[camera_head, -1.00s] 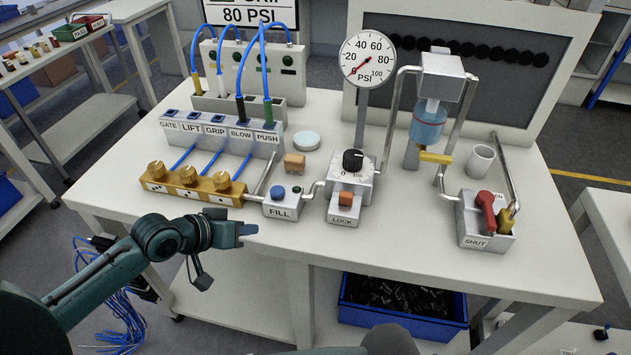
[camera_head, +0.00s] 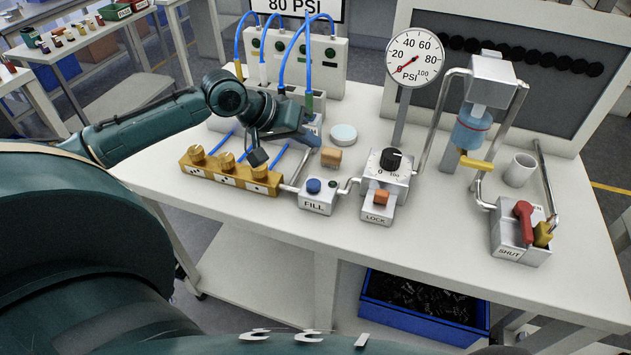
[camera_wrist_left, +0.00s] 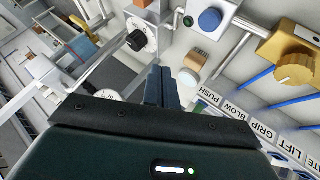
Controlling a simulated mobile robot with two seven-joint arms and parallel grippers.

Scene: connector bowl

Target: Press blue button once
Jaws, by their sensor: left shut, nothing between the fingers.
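The blue button (camera_head: 314,186) sits on top of the grey FILL box (camera_head: 318,200), at the front middle of the white table. In the left wrist view the blue button (camera_wrist_left: 210,19) is near the top edge, beyond the fingertips. My left gripper (camera_head: 314,138) is shut and empty. In the head view it shows above and behind the FILL box, apart from the button, near the wooden block and the PUSH label. In the left wrist view its fingers (camera_wrist_left: 161,72) point up the picture. My right gripper is not in view.
A wooden block (camera_head: 331,157) and a white disc (camera_head: 343,134) lie close to my left gripper. The brass knob block (camera_head: 229,172) is left of the FILL box. The dial box with the orange LOCK button (camera_head: 381,198) and the pressure gauge (camera_head: 415,58) stand right.

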